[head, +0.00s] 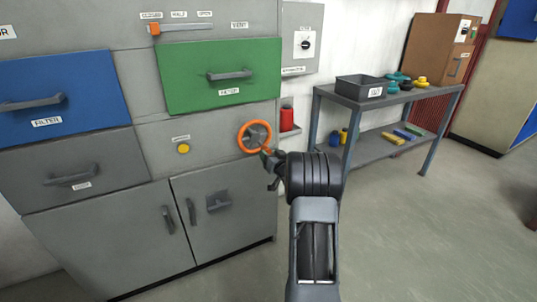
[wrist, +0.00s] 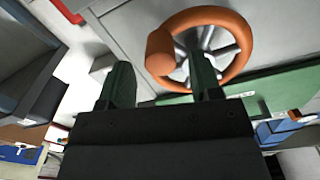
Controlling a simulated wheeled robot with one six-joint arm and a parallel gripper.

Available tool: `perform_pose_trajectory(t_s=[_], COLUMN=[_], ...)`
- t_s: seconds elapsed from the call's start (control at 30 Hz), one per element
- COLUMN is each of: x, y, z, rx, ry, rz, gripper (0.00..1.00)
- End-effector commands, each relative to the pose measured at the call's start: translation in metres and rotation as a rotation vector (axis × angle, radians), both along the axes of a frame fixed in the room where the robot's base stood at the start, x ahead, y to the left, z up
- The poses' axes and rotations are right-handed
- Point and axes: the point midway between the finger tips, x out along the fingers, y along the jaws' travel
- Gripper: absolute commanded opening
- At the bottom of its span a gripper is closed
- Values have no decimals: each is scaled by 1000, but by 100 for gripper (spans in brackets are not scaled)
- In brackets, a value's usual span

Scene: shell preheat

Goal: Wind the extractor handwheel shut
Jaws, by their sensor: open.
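The extractor handwheel (head: 241,138) has an orange rim and grey spokes, and is mounted on the grey cabinet front. It fills the upper middle of the wrist view (wrist: 244,45), with its orange knob (wrist: 160,52) sticking out towards me. My gripper (head: 270,167) is at the lower right of the wheel in the head view. In the wrist view my gripper (wrist: 161,80) is open, with one dark finger on each side of the knob in the picture. The right finger overlaps the wheel's hub and spokes. I cannot tell whether either finger touches the knob.
A green drawer (head: 222,76) and a blue drawer (head: 62,95) are in the cabinet. A red object (head: 287,118) sits on a small ledge right of the wheel. A grey workbench (head: 425,92) with a dark bin (head: 360,88) stands at the right. The floor at right is clear.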

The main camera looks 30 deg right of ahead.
Motion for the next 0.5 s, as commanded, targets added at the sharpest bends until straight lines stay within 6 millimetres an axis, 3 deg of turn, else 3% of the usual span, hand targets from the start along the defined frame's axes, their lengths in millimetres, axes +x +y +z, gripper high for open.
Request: perform_pose_trajectory(t_s=[0.2, 0.5], x=[20, 25], y=[-2, -3], z=[0, 0], rx=[0, 0], ry=[0, 0], rz=[1, 0], gripper=[58, 58])
